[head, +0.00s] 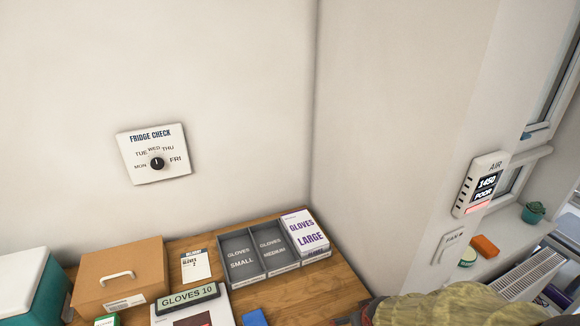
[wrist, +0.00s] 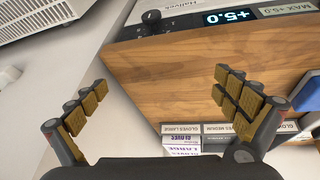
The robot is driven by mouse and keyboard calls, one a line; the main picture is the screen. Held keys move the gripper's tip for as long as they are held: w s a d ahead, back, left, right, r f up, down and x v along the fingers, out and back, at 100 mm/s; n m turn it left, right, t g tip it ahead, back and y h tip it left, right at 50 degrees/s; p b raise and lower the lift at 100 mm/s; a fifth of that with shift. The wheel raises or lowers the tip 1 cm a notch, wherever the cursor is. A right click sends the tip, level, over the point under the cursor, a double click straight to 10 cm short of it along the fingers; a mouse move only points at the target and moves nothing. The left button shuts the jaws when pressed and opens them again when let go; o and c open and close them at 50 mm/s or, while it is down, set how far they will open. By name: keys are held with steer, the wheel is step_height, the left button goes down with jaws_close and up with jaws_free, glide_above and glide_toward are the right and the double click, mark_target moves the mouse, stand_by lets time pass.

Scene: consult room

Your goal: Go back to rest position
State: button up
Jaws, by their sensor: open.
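My gripper (wrist: 158,110) is open in the wrist view. Its two fingers with brown segmented pads stand wide apart, and nothing is between them. Past the fingers show a wooden surface (wrist: 170,70) and a pale wall. In the head view the gripper itself cannot be made out. A blurred greenish-tan shape and dark parts at the bottom right edge may be part of my arm.
A wooden table (head: 300,295) holds a cardboard box (head: 122,275), a teal and white box (head: 30,280), a grey glove tray (head: 240,258) and a purple-white glove box (head: 304,232). A fridge check dial (head: 156,163) and an air monitor (head: 481,184) hang on walls.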

steer(key=s+r+m+b, duration=0.1)
steer(key=s+r, duration=0.7)
steer(key=r, duration=0.4)
steer(key=s+r+m+b, duration=0.1)
steer(key=s+r+b, duration=0.1)
steer(key=s+r, duration=0.6)
step_height(320, 180, up, 4)
steer(key=shift+a, duration=0.25)
steer(key=shift+w, duration=0.1)
